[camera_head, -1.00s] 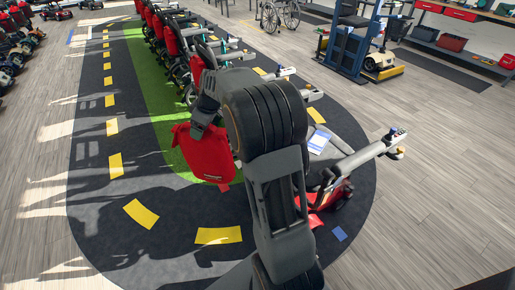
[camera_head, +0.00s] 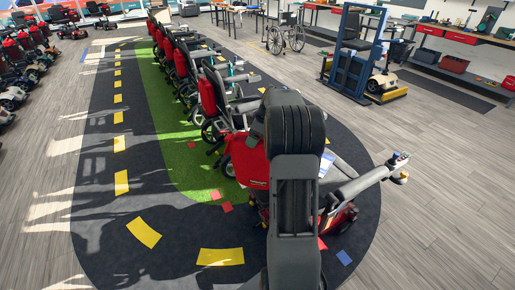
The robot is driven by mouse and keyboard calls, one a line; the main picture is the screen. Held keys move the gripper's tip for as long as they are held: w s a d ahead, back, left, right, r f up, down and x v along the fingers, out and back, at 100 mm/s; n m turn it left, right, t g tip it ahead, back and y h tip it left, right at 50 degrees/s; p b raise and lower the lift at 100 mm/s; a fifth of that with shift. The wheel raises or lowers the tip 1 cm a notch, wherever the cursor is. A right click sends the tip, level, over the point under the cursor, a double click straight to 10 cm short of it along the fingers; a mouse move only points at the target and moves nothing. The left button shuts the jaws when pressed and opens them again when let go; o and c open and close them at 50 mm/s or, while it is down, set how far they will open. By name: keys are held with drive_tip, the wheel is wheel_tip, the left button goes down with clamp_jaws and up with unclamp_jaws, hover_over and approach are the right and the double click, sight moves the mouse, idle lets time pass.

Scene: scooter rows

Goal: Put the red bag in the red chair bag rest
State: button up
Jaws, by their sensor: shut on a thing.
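The red bag (camera_head: 248,165) hangs from my gripper (camera_head: 257,130), just left of my dark arm. My arm covers the bag's right side and most of the gripper; the fingertips are hidden. The gripper is shut on the bag. The nearest red chair (camera_head: 343,218) stands behind my arm, with its grey armrest (camera_head: 372,180) reaching out to the right. Its backrest and bag rest are hidden by my arm and the bag. I cannot tell whether the bag touches the chair.
A row of chairs with red bags (camera_head: 207,96) runs back along the green strip (camera_head: 175,150). Small red squares (camera_head: 215,195) lie on the floor. A blue lift frame (camera_head: 350,75) and a wheelchair (camera_head: 287,35) stand at the back right.

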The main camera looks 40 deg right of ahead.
sight(254, 159)
drive_tip(key=shift+d, duration=0.35)
drive_tip(key=shift+s+d+f, duration=0.1)
drive_tip(key=shift+f, duration=0.05)
drive_tip(key=shift+f+p, duration=0.4)
drive_tip(key=shift+f, duration=2.6)
drive_tip(key=shift+d+f, duration=0.15)
drive_tip(key=shift+f, duration=0.15)
drive_tip(key=shift+f, duration=0.25)
drive_tip(key=o, duration=1.6)
